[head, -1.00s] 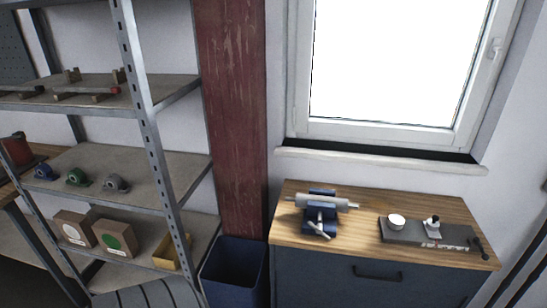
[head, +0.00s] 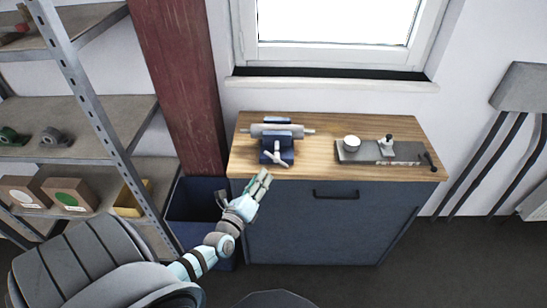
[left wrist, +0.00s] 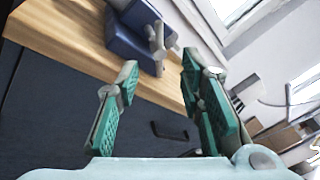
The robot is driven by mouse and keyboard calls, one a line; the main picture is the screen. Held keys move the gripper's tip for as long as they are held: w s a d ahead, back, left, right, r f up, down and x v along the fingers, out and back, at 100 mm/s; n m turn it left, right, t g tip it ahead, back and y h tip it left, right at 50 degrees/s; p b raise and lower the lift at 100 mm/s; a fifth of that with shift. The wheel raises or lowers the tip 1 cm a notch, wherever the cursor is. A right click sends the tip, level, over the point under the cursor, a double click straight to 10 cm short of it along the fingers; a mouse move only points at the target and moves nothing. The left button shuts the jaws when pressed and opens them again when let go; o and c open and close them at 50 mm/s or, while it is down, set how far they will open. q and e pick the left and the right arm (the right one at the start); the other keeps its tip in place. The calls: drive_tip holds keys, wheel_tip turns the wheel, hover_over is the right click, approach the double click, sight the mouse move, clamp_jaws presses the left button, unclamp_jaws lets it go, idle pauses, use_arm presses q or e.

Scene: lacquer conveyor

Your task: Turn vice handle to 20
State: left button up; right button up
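A blue vice (head: 276,148) stands at the left end of the wooden worktop, with a grey cylinder (head: 270,130) lying across its jaws. Its light grey handle (head: 274,157) sticks out at the front. In the left wrist view the vice (left wrist: 128,32) and its handle (left wrist: 158,44) show beyond the fingers. My left gripper (head: 264,182) is just in front of the worktop's front edge, below the handle and apart from it. Its green-padded fingers (left wrist: 158,88) are spread, with nothing between them. My right gripper is not in view.
A grey plate (head: 370,153) with a white round cup (head: 351,143) and small fittings lies on the right of the worktop (head: 320,138). A dark blue bin (head: 187,203) stands left of the cabinet (head: 300,220). Metal shelving (head: 85,115) is further left.

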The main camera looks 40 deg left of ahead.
sight(273, 157)
use_arm(q)
drive_tip(key=b+x, duration=0.2)
drive_tip(key=x, duration=0.8)
drive_tip(key=shift+w+a+f, duration=0.1)
drive_tip(key=shift+w+f, duration=0.05)
drive_tip(key=shift+f, duration=0.05)
drive_tip(key=shift+w+a, duration=0.1)
drive_tip(key=shift+w, duration=0.3)
drive_tip(key=shift+r, duration=0.1)
drive_tip(key=c, duration=0.8)
clamp_jaws()
